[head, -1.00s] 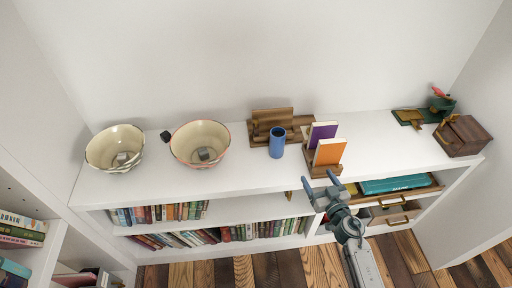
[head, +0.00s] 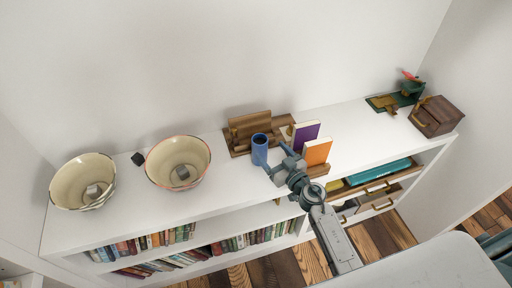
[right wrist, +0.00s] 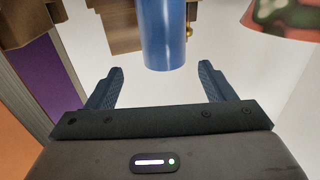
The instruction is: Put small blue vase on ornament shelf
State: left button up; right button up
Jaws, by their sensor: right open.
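The small blue vase (head: 260,151) stands upright on the white top surface, in front of a wooden stand (head: 240,145) with an upright back. I cannot tell for certain which piece is the ornament shelf. My right gripper (head: 275,161) is open and empty, just in front of the vase. In the right wrist view the vase (right wrist: 163,35) is ahead of the open jaws (right wrist: 160,75), roughly centred between them, its near end just beyond the fingertips. My left gripper is not in view.
Purple (head: 305,134) and orange (head: 316,152) books in a wooden holder stand close right of my gripper. Two bowls (head: 82,180) (head: 178,162) and a small black object (head: 138,159) are at left. A wooden box (head: 437,116) is at far right. White surface is clear between bowls and vase.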

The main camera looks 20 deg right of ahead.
aim_at(257, 136)
jog(key=x, duration=0.3)
jog(key=shift+w+r, duration=0.1)
jog(key=x, duration=0.3)
jog(key=b+x, duration=0.1)
jog(key=x, duration=0.1)
jog(key=shift+w+a, duration=0.25)
jog(key=shift+a, duration=0.15)
jog(key=shift+s, duration=0.1)
jog(key=shift+c, duration=0.5)
jog(key=c, duration=1.4)
jog(key=shift+o, duration=0.2)
jog(key=shift+r, duration=0.1)
